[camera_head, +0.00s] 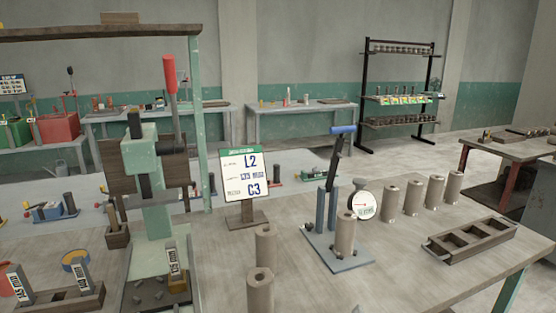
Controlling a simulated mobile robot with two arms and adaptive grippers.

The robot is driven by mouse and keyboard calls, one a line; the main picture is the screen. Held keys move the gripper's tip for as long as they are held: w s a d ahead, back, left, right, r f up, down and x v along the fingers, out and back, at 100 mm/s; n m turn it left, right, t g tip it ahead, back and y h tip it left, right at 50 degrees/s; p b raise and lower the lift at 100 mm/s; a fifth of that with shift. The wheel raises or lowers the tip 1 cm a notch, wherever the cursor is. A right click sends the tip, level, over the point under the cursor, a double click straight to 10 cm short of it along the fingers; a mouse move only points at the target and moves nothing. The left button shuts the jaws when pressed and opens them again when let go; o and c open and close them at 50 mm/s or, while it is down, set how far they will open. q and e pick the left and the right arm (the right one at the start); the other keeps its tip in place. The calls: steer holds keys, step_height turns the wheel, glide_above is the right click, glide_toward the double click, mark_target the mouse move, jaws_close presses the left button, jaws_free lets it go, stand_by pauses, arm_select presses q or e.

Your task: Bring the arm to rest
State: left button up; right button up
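Neither of my grippers can be made out in the head view, and no arm of mine is clearly seen. The wooden workbench (400,265) fills the foreground. On its left stands a green press (150,210) with a red-handled lever (170,90) pointing up. A sign (241,175) reading L2 and C3 stands at the middle. To its right is a fixture (337,250) with a blue-handled lever (342,130) and a round dial (362,205); a grey-brown cylinder (345,236) stands on its base.
Two cylinders (260,290) stand upright at the front middle. Several more (412,197) stand in a row at the right, near a compartmented tray (470,240). A labelled holder (60,300) sits at front left. The front right of the bench is mostly clear.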

steer(key=s+f+m+g+y, duration=0.1)
steer(key=s+f+m+g, duration=0.55)
steer(key=s+m, duration=0.7)
steer(key=s+f+m+g+y, duration=0.1)
steer(key=s+f+m+g, duration=0.6)
steer(key=s+m, duration=0.65)
step_height(320, 180, down, 24)
steer(key=s+n, duration=0.1)
arm_select(q)
steer(key=shift+s+r+p, duration=0.2)
steer(key=shift+s+p, duration=0.1)
steer(key=shift+s, duration=0.25)
arm_select(e)
steer(key=s+d+f, duration=0.2)
steer(key=s+f, duration=1.5)
steer(key=shift+d+f+g, duration=0.25)
steer(key=shift+d+g, duration=0.1)
steer(key=shift+g, duration=0.1)
